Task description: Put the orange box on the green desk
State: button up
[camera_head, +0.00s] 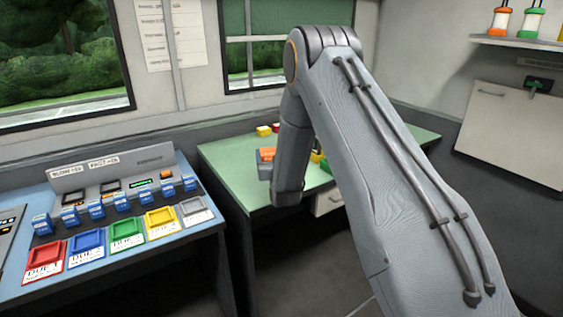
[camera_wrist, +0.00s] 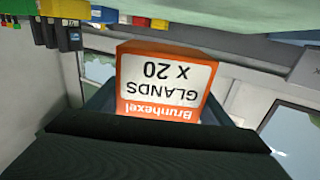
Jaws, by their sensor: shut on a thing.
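The desk surface (camera_wrist: 220,18) spans the top of the wrist view, close to the box. I cannot tell whether the box touches it.
Small yellow (camera_head: 264,130) and red blocks stand at the desk's back edge. More coloured items are partly hidden behind my arm. A blue console desk (camera_head: 100,275) with coloured trays and blue boxes is at left. A wall shelf (camera_head: 520,42) holds bottles at upper right.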

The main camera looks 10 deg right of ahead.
jog(key=shift+f+p, duration=0.4)
jog(key=shift+f, duration=2.05)
jog(key=shift+f, duration=0.15)
jog(key=o, duration=1.2)
jog(key=shift+c, duration=0.2)
